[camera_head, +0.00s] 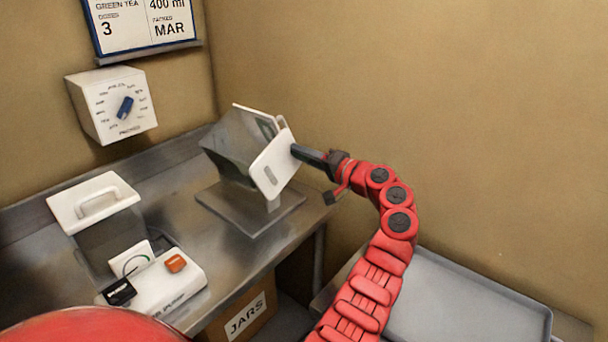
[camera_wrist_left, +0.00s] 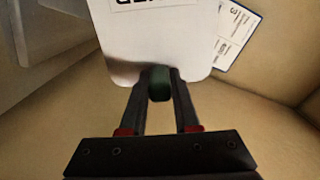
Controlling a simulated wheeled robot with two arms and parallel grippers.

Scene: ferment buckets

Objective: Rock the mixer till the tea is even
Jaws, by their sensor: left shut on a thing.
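The mixer (camera_head: 238,142) is a clear, greyish box with a white end plate (camera_head: 271,168), tilted on a grey stand (camera_head: 250,212) at the right end of the steel counter. My left gripper (camera_head: 298,151) is at the end plate, at the box's right side. In the left wrist view the gripper (camera_wrist_left: 160,78) is shut on a dark green grip (camera_wrist_left: 159,88) below the white plate (camera_wrist_left: 150,40). How even the tea inside is, I cannot tell. My right gripper is not in view.
A white pump unit (camera_head: 165,282) with an orange button and a white handled lid (camera_head: 95,202) over a dark tank are on the counter (camera_head: 180,190). A white dial box (camera_head: 112,103) and a label board (camera_head: 140,22) are on the wall. A grey tray (camera_head: 465,300) is lower right.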

